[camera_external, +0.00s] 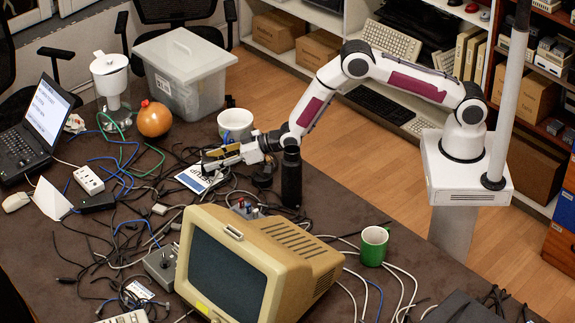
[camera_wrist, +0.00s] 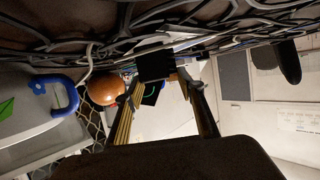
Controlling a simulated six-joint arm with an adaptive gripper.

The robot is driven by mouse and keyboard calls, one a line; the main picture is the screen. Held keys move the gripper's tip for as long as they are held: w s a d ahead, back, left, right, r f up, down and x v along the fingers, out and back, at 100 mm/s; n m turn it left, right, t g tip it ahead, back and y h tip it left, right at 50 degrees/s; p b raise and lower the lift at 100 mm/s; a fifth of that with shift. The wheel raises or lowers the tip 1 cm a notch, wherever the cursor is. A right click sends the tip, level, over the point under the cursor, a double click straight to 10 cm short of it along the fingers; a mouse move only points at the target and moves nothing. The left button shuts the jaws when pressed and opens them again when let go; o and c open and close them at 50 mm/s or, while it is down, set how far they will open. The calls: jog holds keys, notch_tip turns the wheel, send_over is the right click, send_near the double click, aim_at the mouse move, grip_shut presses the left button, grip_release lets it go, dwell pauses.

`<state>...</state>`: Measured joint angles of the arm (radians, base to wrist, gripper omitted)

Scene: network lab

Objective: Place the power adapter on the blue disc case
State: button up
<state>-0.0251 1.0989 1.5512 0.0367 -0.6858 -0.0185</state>
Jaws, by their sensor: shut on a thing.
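My gripper (camera_external: 211,160) is low over the cluttered table, near the middle. In the wrist view, my gripper (camera_wrist: 159,80) is shut on a small black block, seemingly the power adapter (camera_wrist: 156,65), held between the fingertips. In the outside view the held block is mostly hidden by the fingers. A flat blue-and-white case with lettering, seemingly the blue disc case (camera_external: 196,181), lies on the table directly under and beside the fingertips. Part of it is covered by the gripper. I cannot tell whether the adapter touches the case.
Tangled cables surround the case. An orange round object (camera_external: 154,119) and plastic bin (camera_external: 184,75) stand at the back.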

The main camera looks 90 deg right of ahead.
jog(key=o, duration=1.2)
jog(key=shift+r, duration=0.2)
jog(key=v, duration=1.2)
jog(key=shift+f, duration=0.1)
